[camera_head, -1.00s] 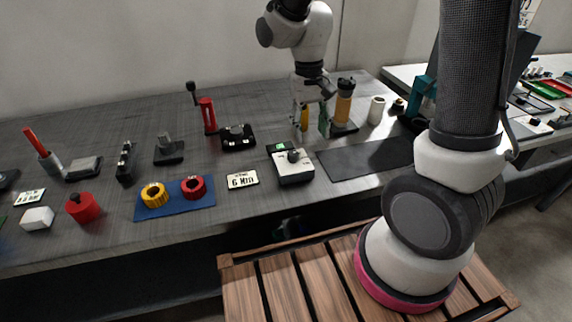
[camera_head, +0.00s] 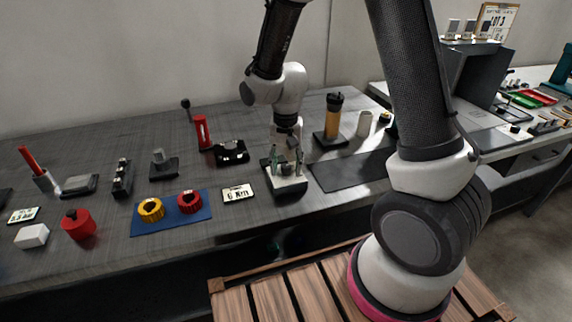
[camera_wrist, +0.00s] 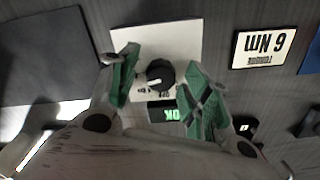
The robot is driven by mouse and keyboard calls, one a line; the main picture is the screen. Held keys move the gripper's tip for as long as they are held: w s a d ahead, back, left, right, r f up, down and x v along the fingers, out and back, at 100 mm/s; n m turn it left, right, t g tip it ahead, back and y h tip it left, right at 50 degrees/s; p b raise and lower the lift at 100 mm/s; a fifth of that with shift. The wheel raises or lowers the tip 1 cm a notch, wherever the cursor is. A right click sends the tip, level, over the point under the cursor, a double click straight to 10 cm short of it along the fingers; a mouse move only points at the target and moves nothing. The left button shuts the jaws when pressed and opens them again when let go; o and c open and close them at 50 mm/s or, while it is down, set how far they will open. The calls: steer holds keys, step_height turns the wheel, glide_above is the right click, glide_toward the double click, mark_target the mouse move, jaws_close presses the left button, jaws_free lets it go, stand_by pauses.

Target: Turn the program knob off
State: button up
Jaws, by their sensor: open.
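The program knob (camera_wrist: 160,73) is a round black dial on a white panel (camera_wrist: 181,38), with printed marks beside it, one reading like OFF. A small green lit display (camera_wrist: 163,113) showing OK sits beside the knob. In the wrist view my gripper (camera_wrist: 160,78) is open, with one green-padded finger on each side of the knob and gaps between. Contact is not visible. In the head view my gripper (camera_head: 286,164) is over the white and black box (camera_head: 290,188), and its fingers largely hide the knob.
A "6 Nm" plate (camera_head: 238,193) lies left of the box. A dark mat (camera_head: 350,172) lies right of the box. An amber cylinder (camera_head: 333,119) stands behind it.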

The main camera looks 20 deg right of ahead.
steer(key=shift+f, duration=0.1)
steer(key=c, duration=1)
steer(key=shift+c, duration=0.2)
steer(key=shift+n, duration=0.3)
steer(key=n, duration=0.3)
steer(key=shift+n, duration=0.4)
steer(key=n, duration=0.3)
steer(key=shift+a+n, duration=0.1)
steer(key=shift+n, duration=0.2)
steer(key=n, duration=0.3)
steer(key=shift+n, duration=2.3)
